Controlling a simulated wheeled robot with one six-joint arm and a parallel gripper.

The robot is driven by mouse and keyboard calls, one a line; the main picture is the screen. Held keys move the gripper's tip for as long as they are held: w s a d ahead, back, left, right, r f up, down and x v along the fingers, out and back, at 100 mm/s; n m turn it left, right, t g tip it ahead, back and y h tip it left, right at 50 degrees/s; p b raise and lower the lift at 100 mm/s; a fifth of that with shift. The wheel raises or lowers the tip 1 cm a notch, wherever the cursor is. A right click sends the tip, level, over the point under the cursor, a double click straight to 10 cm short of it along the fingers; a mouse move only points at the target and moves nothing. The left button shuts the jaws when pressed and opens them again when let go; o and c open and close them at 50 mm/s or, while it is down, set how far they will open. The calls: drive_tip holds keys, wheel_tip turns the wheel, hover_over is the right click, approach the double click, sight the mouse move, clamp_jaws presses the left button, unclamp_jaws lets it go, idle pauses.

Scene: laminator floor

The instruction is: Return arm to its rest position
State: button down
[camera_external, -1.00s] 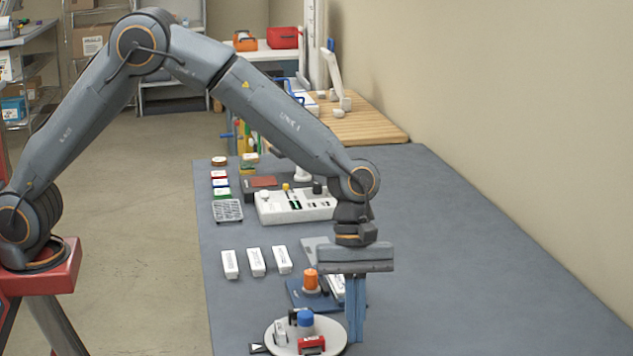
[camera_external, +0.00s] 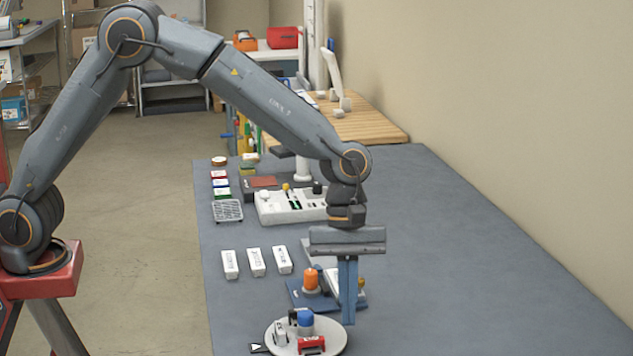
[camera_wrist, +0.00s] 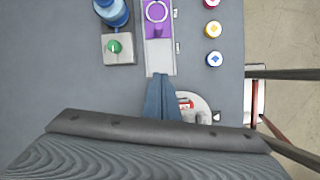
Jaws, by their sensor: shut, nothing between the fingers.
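My gripper (camera_external: 348,322) points straight down over the grey table (camera_external: 470,260), its two blue fingers together and empty. In the external view its tips appear just above the right edge of a round white tray (camera_external: 335,345); I cannot tell their exact height. In the wrist view my gripper (camera_wrist: 161,78) shows its fingers closed, with part of the white tray (camera_wrist: 206,112) beside them. My arm is bent, with its elbow high and its forearm sloping down to the right.
The round tray bears a blue-capped item (camera_external: 305,319) and a red item (camera_external: 312,345). An orange cylinder (camera_external: 311,279) stands just left of the fingers. Three white boxes (camera_external: 256,262) lie farther left. A white organiser (camera_external: 295,209) lies behind. The table's right side is clear.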

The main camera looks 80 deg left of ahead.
drive_tip(key=s+a+f+m+y, duration=0.1)
drive_tip(key=s+a+m+y, duration=0.1)
drive_tip(key=s+a+m, duration=0.5)
drive_tip(key=s+a+f+m+t+y, duration=0.1)
drive_tip(key=s+a+f+m+y, duration=0.1)
drive_tip(key=s+a+m, duration=0.6)
drive_tip(key=s+a, duration=0.6)
drive_tip(key=s, duration=0.4)
drive_tip(key=shift+s+a+f+m+t, duration=0.15)
drive_tip(key=shift+s+a+m+t, duration=0.05)
drive_tip(key=shift+a+m+t, duration=0.1)
idle(0.8)
